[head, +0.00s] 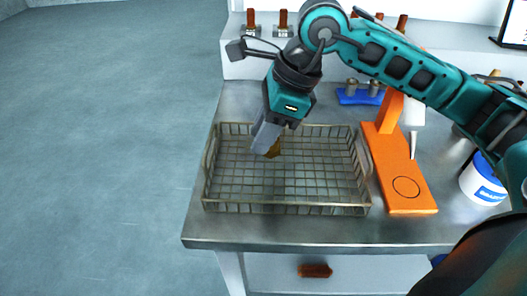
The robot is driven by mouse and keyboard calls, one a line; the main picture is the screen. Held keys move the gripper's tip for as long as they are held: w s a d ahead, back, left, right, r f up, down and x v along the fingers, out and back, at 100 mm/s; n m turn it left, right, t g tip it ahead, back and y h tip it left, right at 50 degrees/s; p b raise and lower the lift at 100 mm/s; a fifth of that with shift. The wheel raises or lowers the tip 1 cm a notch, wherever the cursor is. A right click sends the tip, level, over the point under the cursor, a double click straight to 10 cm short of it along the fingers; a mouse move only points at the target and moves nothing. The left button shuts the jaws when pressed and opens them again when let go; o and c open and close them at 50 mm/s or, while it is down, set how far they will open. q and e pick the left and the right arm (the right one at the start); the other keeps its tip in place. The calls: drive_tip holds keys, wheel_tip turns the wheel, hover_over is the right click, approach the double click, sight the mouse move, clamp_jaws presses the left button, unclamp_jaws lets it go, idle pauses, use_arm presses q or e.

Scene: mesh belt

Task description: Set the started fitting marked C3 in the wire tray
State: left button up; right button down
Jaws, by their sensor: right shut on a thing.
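The wire tray (330,209) is a rectangular mesh basket at the left part of the metal table. My right gripper (266,145) reaches down over the tray from above. It is shut on a small brassy brown fitting (273,149), which shows just past the fingers. I cannot tell whether the fitting touches the mesh. No C3 mark can be read on it. The rest of the tray looks empty. My left gripper is not in view.
An orange stand (406,180) with a drawn circle stands right of the tray. A white and blue tub (484,180) is further right. A blue holder (360,96) with metal pieces is behind. Brown-topped parts line the back shelf. The table's front edge (300,244) is clear.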

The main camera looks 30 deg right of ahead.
drive_tip(key=shift+f, duration=2.35)
drive_tip(key=shift+f+b, duration=0.2)
drive_tip(key=shift+b, duration=0.2)
drive_tip(key=c, duration=0.8)
unclamp_jaws()
drive_tip(key=shift+r, duration=0.1)
drive_tip(key=shift+r+p, duration=0.25)
drive_tip(key=shift+p, duration=0.1)
drive_tip(key=v, duration=1.1)
drive_tip(key=shift+r, duration=0.35)
drive_tip(key=shift+d, duration=0.1)
